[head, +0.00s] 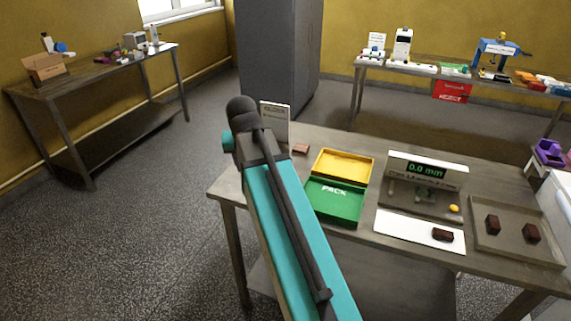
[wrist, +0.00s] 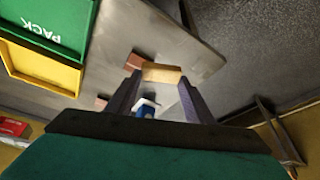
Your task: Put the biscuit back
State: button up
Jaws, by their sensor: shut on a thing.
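My gripper (wrist: 160,82) is shut on a pale tan biscuit (wrist: 161,73), which sits between the fingertips in the wrist view. It is held over the grey metal table (wrist: 185,32), close to the table's edge; its height above the table is hard to tell. A reddish-brown block (wrist: 135,61) lies just beside it in the picture, partly behind a finger. Another brown piece (wrist: 101,102) shows lower left. In the head view my arm hides the gripper and the held biscuit. A brown block (head: 300,149) lies on the table near a white sign (head: 275,122).
A green PACK tray (head: 332,218) and a yellow tray (head: 345,152) stand mid-table. Right of them are a gauge reading 0.0 mm (head: 427,170), a dark biscuit (head: 443,235) on a white sheet, and a grey tray (head: 513,258) with two dark biscuits. Other benches stand farther back.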

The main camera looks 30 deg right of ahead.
jog(key=w+a+r+n+y, duration=0.1)
jog(key=a+n, duration=0.2)
jog(key=a, duration=0.5)
jog(key=w+a+n+y, duration=0.1)
jog(key=w+a+n, duration=0.1)
jog(key=a, duration=0.6)
jog(key=shift+a+r+n, duration=0.15)
jog(key=shift+r+n, duration=0.25)
jog(key=shift+n, duration=0.1)
